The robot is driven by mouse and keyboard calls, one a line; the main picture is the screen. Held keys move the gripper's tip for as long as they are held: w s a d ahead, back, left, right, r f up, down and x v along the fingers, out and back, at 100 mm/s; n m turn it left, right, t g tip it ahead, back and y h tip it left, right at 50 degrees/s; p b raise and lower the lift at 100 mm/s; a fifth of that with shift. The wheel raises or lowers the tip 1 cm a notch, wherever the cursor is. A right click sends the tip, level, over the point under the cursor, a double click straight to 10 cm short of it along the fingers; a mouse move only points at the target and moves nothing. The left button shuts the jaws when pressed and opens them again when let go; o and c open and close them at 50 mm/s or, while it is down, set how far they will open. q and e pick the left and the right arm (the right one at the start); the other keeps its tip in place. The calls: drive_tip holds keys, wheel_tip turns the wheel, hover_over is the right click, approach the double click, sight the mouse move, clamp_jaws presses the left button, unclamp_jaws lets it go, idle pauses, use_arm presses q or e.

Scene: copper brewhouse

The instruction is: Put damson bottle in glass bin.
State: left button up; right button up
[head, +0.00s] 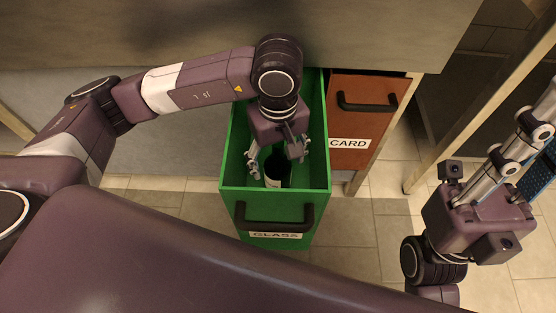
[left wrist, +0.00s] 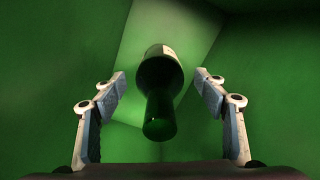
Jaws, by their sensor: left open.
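The green glass bin (head: 274,203) is a pulled-out drawer with a black handle and a GLASS label on its front. The dark damson bottle (head: 277,170) is inside the bin's walls, below my left gripper (head: 278,160). In the left wrist view the bottle (left wrist: 160,85) has a pale label and its neck points toward the gripper. My left gripper's fingers (left wrist: 160,108) are spread wide on either side of the bottle, with gaps on both sides. My right gripper is at the right of the head view, its fingertips toward the top right edge; its opening is unclear.
A brown bin (head: 368,98) labelled CARD, with a black handle, stands right of the glass bin under the grey counter (head: 350,35). A blue object (head: 540,172) shows by my right gripper at the right edge. Tiled floor (head: 375,235) is clear in front.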

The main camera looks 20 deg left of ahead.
use_arm(q)
drive_tip(key=shift+r, duration=3.35)
drive_tip(key=shift+r, duration=0.1)
wheel_tip(320, 180, up, 12)
